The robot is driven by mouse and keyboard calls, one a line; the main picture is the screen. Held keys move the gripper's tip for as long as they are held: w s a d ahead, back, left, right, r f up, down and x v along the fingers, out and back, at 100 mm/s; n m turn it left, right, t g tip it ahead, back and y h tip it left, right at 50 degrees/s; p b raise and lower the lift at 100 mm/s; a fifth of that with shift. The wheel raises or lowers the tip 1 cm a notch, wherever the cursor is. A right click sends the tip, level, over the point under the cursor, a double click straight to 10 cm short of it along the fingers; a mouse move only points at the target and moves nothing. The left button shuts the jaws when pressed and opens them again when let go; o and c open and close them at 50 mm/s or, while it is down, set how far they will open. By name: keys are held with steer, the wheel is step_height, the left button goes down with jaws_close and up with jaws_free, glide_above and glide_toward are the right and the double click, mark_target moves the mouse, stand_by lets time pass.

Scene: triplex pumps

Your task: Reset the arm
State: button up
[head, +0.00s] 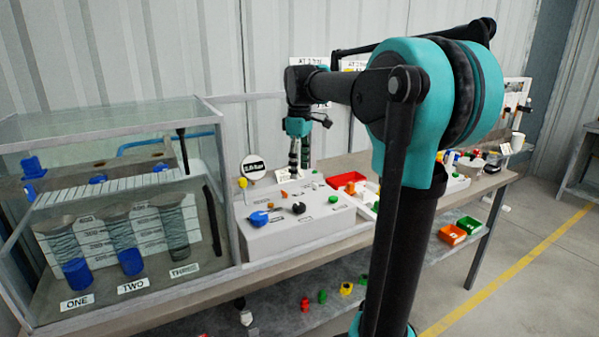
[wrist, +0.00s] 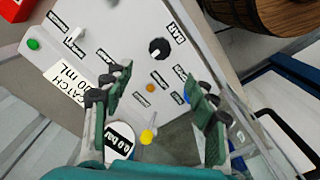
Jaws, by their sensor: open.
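My arm reaches out over the bench, and my gripper (head: 299,152) hangs pointing down above the back of the white control panel (head: 290,236). In the wrist view my gripper (wrist: 158,85) has its two green fingers spread wide with nothing between them. The panel (wrist: 125,30) lies below them, with a black knob (wrist: 159,49), an orange button (wrist: 150,88) and a partly hidden blue knob (wrist: 187,97). The gripper looks clear of the panel in both views.
A glass tank (head: 110,115) with three cylinders stands left of the panel. A round gauge sign (head: 254,167) stands behind the panel, near the gripper. Red tray (head: 347,181) and small parts lie right. A lower shelf (head: 270,325) holds coloured pieces. Open floor is at right.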

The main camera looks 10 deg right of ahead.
steer(key=s+d+f+m, duration=0.1)
steer(key=s+f+m, duration=0.1)
steer(key=f, duration=0.3)
steer(key=s+f+m+t, duration=0.1)
steer(key=s+f+m, duration=0.1)
steer(key=s+f, duration=0.3)
steer(key=s+d+f+m+t, duration=0.1)
steer(key=s+f+m, duration=0.1)
steer(key=f, duration=0.4)
steer(key=shift+s+d+f, duration=0.2)
steer(key=shift+s, duration=0.25)
steer(key=shift+s+d+f, duration=0.15)
steer(key=shift+s, duration=0.25)
steer(key=s+d+f+m+t, duration=0.1)
steer(key=s+f+m, duration=0.4)
steer(key=s+f, duration=0.6)
steer(key=shift+s+d+t, duration=0.15)
steer(key=shift+s+t, duration=0.05)
steer(key=shift+t, duration=0.4)
stand_by(0.6)
